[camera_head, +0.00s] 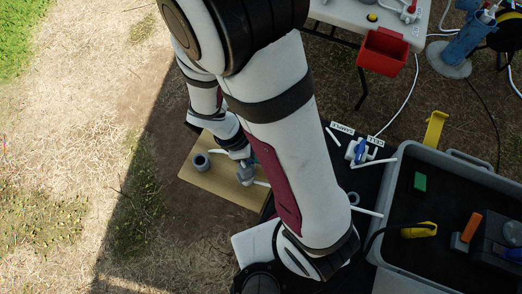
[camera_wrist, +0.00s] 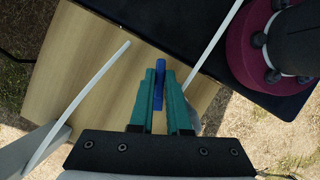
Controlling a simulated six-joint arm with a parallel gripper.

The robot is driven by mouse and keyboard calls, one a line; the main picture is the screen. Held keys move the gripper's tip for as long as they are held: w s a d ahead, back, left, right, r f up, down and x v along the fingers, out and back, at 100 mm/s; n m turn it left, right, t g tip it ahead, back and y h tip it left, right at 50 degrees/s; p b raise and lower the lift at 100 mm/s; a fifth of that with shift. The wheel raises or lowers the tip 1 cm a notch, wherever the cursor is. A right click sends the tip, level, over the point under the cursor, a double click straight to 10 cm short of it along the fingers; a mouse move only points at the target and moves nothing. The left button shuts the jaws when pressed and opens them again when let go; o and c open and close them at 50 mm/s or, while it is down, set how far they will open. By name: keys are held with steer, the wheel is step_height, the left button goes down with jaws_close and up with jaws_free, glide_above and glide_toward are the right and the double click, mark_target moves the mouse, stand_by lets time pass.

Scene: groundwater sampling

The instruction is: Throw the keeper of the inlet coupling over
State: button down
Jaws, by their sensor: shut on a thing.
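My gripper (camera_wrist: 159,75) has its two teal fingers closed on a narrow blue lever (camera_wrist: 159,84), which I take to be the keeper. The lever stands between the fingertips, over the wooden board (camera_wrist: 85,60). The coupling body below it is mostly hidden by the fingers. In the camera_head view my gripper (camera_head: 245,174) points down at the board (camera_head: 215,185), partly behind my arm. The lever cannot be made out there.
A white tube (camera_wrist: 80,100) crosses the board on the left; another (camera_wrist: 215,42) runs up on the right. A blue-handled valve (camera_head: 360,150) and a grey tray (camera_head: 395,195) lie to the right.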

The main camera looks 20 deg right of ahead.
steer(key=shift+m, duration=0.3)
steer(key=c, duration=0.9)
jaws_free()
steer(key=shift+r, duration=0.1)
steer(key=v, duration=1.5)
steer(key=shift+w+a+r, duration=0.1)
steer(key=shift+w+r, duration=0.05)
steer(key=shift+r, duration=0.15)
